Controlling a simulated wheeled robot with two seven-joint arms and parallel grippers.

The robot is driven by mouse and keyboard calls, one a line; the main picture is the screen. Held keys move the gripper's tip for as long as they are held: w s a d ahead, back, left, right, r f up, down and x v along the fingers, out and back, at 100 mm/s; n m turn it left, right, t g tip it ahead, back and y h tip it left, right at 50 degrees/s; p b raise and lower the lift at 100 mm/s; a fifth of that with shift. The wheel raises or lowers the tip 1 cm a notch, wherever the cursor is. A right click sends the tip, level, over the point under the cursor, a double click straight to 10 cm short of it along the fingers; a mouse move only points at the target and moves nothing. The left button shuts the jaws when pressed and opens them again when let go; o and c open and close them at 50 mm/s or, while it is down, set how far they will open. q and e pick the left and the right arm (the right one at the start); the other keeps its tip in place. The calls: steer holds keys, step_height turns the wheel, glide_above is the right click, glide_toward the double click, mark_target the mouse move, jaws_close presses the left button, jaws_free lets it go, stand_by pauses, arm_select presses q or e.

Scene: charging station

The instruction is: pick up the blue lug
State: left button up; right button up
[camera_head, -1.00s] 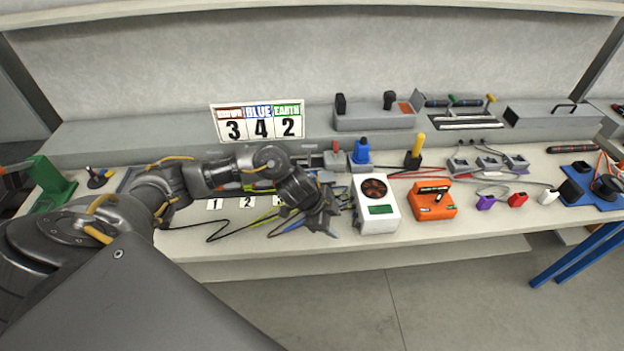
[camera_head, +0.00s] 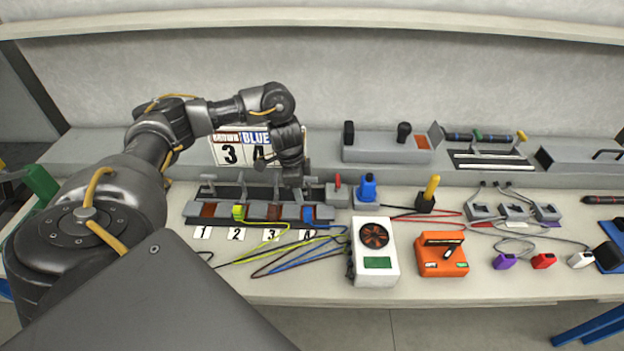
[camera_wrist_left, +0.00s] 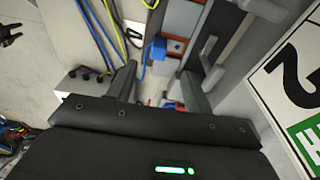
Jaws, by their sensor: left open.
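The blue lug (camera_head: 308,214) sits at the right end of the grey terminal block (camera_head: 190,211), by the number 4 label, with a blue cable at its front. It also shows in the left wrist view (camera_wrist_left: 158,48), beyond the fingertips. My left gripper (camera_head: 292,182) hangs fingers down over the block's levers, behind and slightly left of the lug. In the left wrist view its fingers (camera_wrist_left: 157,85) are apart, with nothing held between them. The lug is clear of both fingers. My right gripper is not seen.
A yellow-green lug (camera_head: 239,212) sits by label 2. Upright levers (camera_head: 241,187) stand behind the block. A number sign (camera_head: 228,150) is partly hidden by my arm. A white meter (camera_head: 375,262) and orange device (camera_head: 441,254) stand right. Loose cables (camera_head: 290,255) lie in front.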

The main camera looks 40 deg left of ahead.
mark_target(307, 210)
arm_select(q)
steer(key=f, duration=0.2)
steer(key=d+f, duration=0.1)
steer(key=shift+w+d+f, duration=0.1)
steer(key=shift+w+f, duration=0.15)
steer(key=shift+f, duration=0.15)
steer(key=shift+w+f, duration=0.2)
steer(key=shift+f, duration=0.6)
steer(key=shift+p, duration=0.3)
steer(key=shift+s+d+f, duration=0.1)
steer(key=shift+d+f, duration=0.05)
steer(key=shift+f, duration=0.25)
steer(key=f, duration=0.1)
steer(key=f+p, duration=0.1)
steer(key=f, duration=0.2)
steer(key=shift+w+d+f, duration=0.15)
steer(key=shift+w+d, duration=0.05)
steer(key=shift+w, duration=0.05)
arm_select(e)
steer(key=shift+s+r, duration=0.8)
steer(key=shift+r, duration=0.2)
arm_select(q)
steer(key=shift+c, duration=0.3)
steer(key=c, duration=0.9)
steer(key=shift+c, duration=0.5)
